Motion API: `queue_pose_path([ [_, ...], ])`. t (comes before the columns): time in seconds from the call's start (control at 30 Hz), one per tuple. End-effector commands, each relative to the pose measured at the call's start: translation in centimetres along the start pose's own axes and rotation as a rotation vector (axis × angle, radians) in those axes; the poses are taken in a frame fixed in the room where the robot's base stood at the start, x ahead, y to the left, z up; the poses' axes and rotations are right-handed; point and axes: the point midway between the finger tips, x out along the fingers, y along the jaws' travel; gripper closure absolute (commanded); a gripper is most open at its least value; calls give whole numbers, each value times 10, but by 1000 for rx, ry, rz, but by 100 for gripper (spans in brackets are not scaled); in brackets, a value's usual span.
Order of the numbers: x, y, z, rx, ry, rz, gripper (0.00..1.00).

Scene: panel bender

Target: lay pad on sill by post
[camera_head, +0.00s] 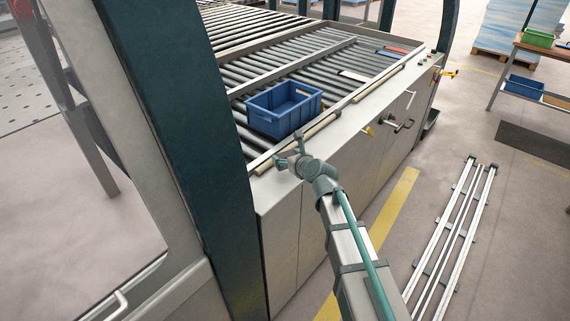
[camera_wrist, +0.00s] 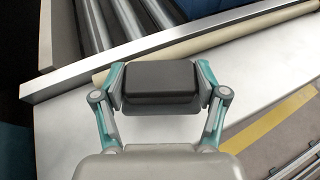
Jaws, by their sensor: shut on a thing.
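The pad is a dark grey block (camera_wrist: 160,82) held between the two teal-edged fingers of my gripper (camera_wrist: 160,88). In the head view my gripper (camera_head: 288,158) is over the near end of the sill, and the pad cannot be made out clearly there. The sill is the pale metal ledge (camera_head: 340,133) along the front of the roller table; it also shows beneath the pad in the wrist view (camera_wrist: 62,135). Whether the pad touches the sill cannot be told. The thick dark teal post (camera_head: 180,120) stands left of my gripper, at the sill's near end.
A blue bin (camera_head: 284,110) stands on the rollers (camera_head: 350,62) just behind my gripper. A cream rail (camera_wrist: 210,36) borders the sill. Handles (camera_head: 400,124) project from the cabinet front farther along. Metal rails (camera_head: 452,230) lie on the floor at right.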

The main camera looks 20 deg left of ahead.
Motion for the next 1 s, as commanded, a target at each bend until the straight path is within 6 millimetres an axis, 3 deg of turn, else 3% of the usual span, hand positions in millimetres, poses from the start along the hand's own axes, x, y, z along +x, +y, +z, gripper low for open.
queue_pose_path([
  [0.33, 17, 6, -33, 1, 2, 1, 62],
  [0.73, 18, 6, -37, 0, 0, 1, 62],
  [0.77, 18, 6, -37, 0, 0, 1, 26],
  [0.9, 18, 6, -37, 0, 0, 1, 3],
  [1.0, 18, 6, -37, 0, 0, 1, 3],
])
